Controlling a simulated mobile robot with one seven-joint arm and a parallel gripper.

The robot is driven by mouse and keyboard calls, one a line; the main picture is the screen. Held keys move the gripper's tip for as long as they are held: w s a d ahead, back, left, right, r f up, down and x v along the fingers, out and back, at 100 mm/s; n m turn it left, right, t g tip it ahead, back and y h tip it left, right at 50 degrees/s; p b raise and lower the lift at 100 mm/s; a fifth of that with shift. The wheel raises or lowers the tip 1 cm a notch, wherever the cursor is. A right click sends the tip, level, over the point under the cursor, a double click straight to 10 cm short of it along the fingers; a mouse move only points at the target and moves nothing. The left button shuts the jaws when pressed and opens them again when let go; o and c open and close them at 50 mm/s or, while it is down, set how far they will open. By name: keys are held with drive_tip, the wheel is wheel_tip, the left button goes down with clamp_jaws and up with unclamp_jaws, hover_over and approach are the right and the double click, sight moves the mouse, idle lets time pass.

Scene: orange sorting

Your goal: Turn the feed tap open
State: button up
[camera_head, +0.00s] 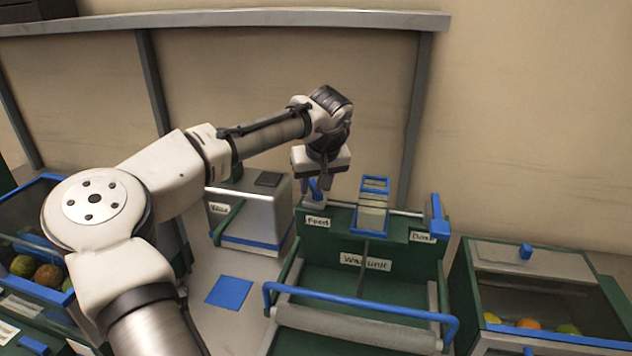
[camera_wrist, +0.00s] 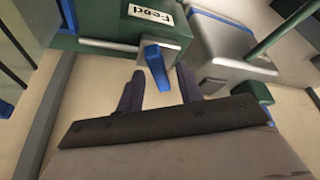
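The feed tap has a blue lever handle (camera_head: 315,190) above the "Feed" label (camera_head: 317,222) on the green wax unit. In the wrist view the blue handle (camera_wrist: 155,64) sticks out from a grey mount beside the label (camera_wrist: 150,14). My gripper (camera_head: 316,188) points down over the feed tap. In the wrist view its two dark fingers (camera_wrist: 158,73) are apart, with the handle's end between them. Gaps show on both sides of the handle, so the fingers do not appear to be gripping it. The head view partly hides the handle behind my gripper.
A second blue lever (camera_head: 436,217) stands at the unit's right, by the "Dose" label. A blue bar (camera_head: 360,307) crosses the unit's front. A grey box (camera_head: 250,212) stands close on the left, and a bin with fruit (camera_head: 535,290) is at the right.

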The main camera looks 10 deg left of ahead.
drive_tip(key=shift+c, duration=0.3)
clamp_jaws()
drive_tip(key=shift+d+f+n, duration=0.1)
drive_tip(key=shift+f+n, duration=0.05)
drive_tip(key=shift+n, duration=0.25)
drive_tip(key=shift+w+n+g+y+b, duration=0.1)
drive_tip(key=shift+n+g+y+b, duration=0.25)
drive_tip(key=shift+n, duration=0.45)
drive_tip(key=n+p, duration=0.1)
drive_tip(key=p, duration=0.1)
drive_tip(key=r+n+g+y+p, duration=0.1)
drive_tip(key=n+p, duration=0.1)
drive_tip(key=shift+r, duration=0.1)
drive_tip(key=n+p, duration=0.1)
drive_tip(key=n+g+p, duration=0.1)
drive_tip(key=n, duration=0.1)
drive_tip(key=shift+w+f+y+p, duration=0.1)
drive_tip(key=shift+f+y+p, duration=0.15)
drive_tip(key=shift+p, duration=0.15)
drive_tip(key=shift+w+f+n+g, duration=0.15)
drive_tip(key=shift+n+g, duration=0.4)
drive_tip(key=shift+n, duration=1.05)
